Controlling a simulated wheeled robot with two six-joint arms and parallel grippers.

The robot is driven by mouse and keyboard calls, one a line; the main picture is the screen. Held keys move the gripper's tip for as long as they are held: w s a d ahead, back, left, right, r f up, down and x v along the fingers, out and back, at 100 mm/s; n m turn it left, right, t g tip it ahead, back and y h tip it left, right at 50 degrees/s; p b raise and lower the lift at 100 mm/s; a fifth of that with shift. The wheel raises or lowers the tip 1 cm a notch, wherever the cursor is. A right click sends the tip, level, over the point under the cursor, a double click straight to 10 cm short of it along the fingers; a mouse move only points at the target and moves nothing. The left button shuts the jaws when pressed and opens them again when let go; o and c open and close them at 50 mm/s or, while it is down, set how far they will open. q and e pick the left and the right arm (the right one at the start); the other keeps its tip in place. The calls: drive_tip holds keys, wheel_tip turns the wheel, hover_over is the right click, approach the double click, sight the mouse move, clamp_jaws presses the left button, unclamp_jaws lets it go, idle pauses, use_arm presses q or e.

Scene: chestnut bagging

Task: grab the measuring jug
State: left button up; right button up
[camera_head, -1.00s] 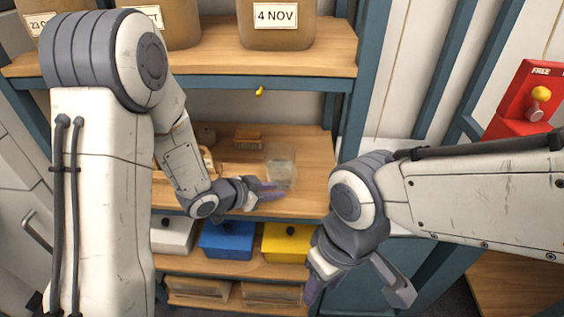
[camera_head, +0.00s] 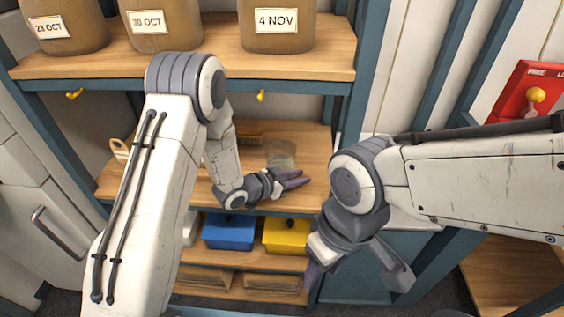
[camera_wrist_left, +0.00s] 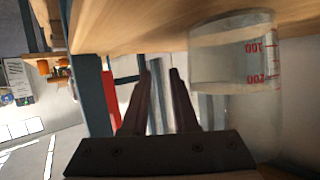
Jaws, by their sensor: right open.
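The clear measuring jug (camera_head: 281,154) stands on the middle wooden shelf, close behind my left gripper. In the left wrist view the jug (camera_wrist_left: 235,55) is large at the right, with red markings that read upside down. My left gripper (camera_head: 300,179) is open over the front of that shelf, its purple fingers pointing right. In the left wrist view its fingers (camera_wrist_left: 161,72) have an empty gap, and the jug lies beside them, not between them. My right gripper (camera_head: 352,282) is open and lower, in front of the shelf unit, pointing down.
A wooden brush (camera_head: 249,129) lies behind my left arm on the shelf (camera_head: 313,150). Above are jars with date labels, one reading 4 NOV (camera_head: 277,35). Below are a blue bin (camera_head: 228,232) and a yellow bin (camera_head: 287,236). A red dispenser (camera_head: 528,92) is at the right.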

use_arm(q)
drive_tip(key=shift+w+d+f, duration=0.25)
drive_tip(key=shift+w+d, duration=0.1)
drive_tip(key=c, duration=0.4)
clamp_jaws()
drive_tip(key=shift+r, duration=0.1)
idle(0.8)
